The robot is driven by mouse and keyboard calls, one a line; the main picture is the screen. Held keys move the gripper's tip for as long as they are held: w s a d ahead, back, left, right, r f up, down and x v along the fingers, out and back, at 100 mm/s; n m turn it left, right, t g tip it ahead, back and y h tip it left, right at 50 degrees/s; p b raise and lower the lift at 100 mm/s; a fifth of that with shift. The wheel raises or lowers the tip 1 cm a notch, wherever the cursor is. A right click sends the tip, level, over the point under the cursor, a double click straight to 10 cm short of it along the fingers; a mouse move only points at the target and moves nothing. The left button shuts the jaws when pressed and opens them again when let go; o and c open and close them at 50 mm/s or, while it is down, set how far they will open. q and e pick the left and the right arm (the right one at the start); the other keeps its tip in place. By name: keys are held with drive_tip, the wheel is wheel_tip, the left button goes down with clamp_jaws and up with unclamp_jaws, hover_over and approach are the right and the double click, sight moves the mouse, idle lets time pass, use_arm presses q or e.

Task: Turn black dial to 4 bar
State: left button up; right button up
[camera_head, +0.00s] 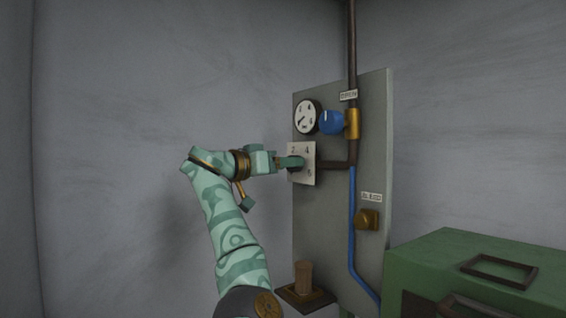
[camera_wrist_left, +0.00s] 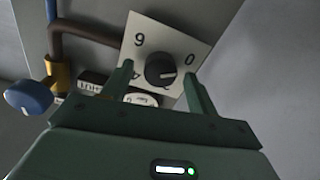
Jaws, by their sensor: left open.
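The black dial (camera_wrist_left: 160,70) sits on a white number plate (camera_wrist_left: 186,36) in the left wrist view. My left gripper (camera_wrist_left: 160,84) is open, with one finger on each side of the dial; I cannot tell whether they touch it. A pale mark on the dial points to the lower right of that picture. Figures that look like a 9 and a 0 show on the plate, seen at an odd angle. In the head view my left gripper (camera_head: 289,162) covers most of the dial, and the plate (camera_head: 309,173) shows a 2 and a 4 along its top. My right gripper is out of view.
The grey panel (camera_head: 325,230) also carries a round gauge (camera_head: 307,117), a blue knob (camera_head: 333,122) on a brass valve, and a brass fitting (camera_head: 367,219). A brown pipe (camera_head: 337,165) runs beside the plate. A green box (camera_head: 480,262) stands at lower right.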

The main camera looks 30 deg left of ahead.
use_arm(q)
drive_tip(key=shift+c, duration=0.3)
drive_tip(key=c, duration=0.9)
drive_tip(key=shift+c, duration=0.2)
